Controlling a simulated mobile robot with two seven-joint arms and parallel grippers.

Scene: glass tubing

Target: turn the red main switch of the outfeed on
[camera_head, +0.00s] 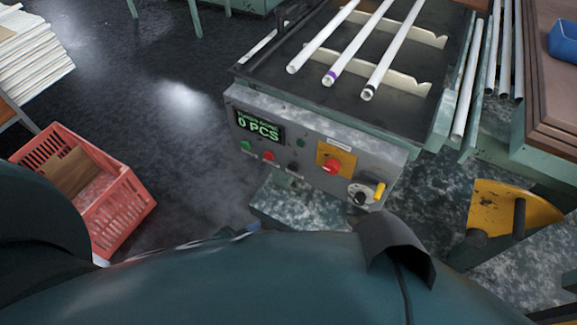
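The outfeed's control panel (310,170) is the grey sloping front of the machine ahead of me. Its red main switch (332,167) is a round knob on a yellow plate (323,157), right of the panel's middle. The knob's exact turned position is too small to tell. No gripper is near the switch, and nothing covers it. I make out no fingers of my left or right gripper; only my own dark body parts fill the bottom and left edge.
A lit green display (258,127) reads 0 PCS. Below it are green (246,146) and red (268,156) buttons. A yellow-handled control (379,191) is at the right. White tubes (360,45) lie above. A red crate (120,205) stands left on the floor.

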